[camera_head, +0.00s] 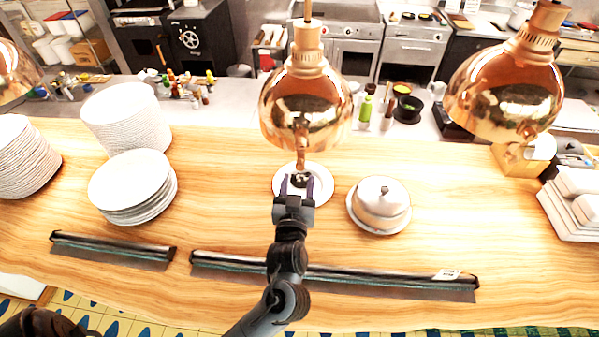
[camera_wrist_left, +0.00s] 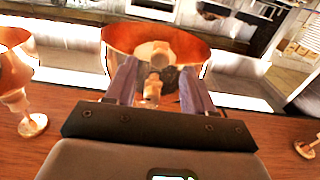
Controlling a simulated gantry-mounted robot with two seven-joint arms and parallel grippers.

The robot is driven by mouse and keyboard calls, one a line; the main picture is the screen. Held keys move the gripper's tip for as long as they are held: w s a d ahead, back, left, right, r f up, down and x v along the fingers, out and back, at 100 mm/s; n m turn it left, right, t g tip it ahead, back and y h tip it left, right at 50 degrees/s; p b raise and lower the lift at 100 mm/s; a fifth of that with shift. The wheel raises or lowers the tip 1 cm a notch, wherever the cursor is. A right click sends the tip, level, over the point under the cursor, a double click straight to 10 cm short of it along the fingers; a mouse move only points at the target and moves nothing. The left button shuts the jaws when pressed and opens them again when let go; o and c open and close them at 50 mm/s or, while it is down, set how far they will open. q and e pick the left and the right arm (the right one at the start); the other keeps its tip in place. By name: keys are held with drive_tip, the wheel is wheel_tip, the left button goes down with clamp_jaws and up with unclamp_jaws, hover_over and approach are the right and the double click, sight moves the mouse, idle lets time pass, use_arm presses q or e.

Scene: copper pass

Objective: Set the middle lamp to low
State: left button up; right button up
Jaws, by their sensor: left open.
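The middle lamp (camera_head: 305,105) is a shiny copper dome hanging over the wooden counter in the head view. A small copper-coloured piece (camera_head: 302,155) hangs below its rim. My left gripper (camera_head: 297,184) is below the lamp, with its fingers pointing away from me. In the left wrist view the lamp's copper bowl (camera_wrist_left: 180,42) is just beyond the open fingers (camera_wrist_left: 160,68). A pale knob-like piece (camera_wrist_left: 152,88) shows between the fingers, apart from both of them. I cannot tell the lamp's setting. My right gripper is not in view.
A second copper lamp (camera_head: 505,90) hangs at the right; part of another (camera_head: 15,75) shows at the left edge. A white plate (camera_head: 322,190) lies beyond my gripper. A covered dish (camera_head: 380,203) stands right of it. Plate stacks (camera_head: 130,190) stand left. Dark rails (camera_head: 370,280) line the front.

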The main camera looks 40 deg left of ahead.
use_arm(q)
drive_tip(key=v, duration=0.3)
idle(0.5)
drive_tip(key=s+d+f+m+g+h+p, duration=0.2)
drive_tip(key=s+m+g+h+p, duration=0.1)
drive_tip(key=s, duration=0.4)
drive_tip(key=s+d+f+m+g+h+p, duration=0.2)
drive_tip(key=s+d+m+g+h+p, duration=0.1)
drive_tip(key=s, duration=0.4)
drive_tip(key=s+d+f+m+g+h+p, duration=0.2)
drive_tip(key=s+d+m+g+h+p, duration=0.1)
drive_tip(key=s, duration=0.4)
drive_tip(key=g+h+p, duration=0.1)
drive_tip(key=g+p, duration=0.1)
drive_tip(key=shift+h+p, duration=0.3)
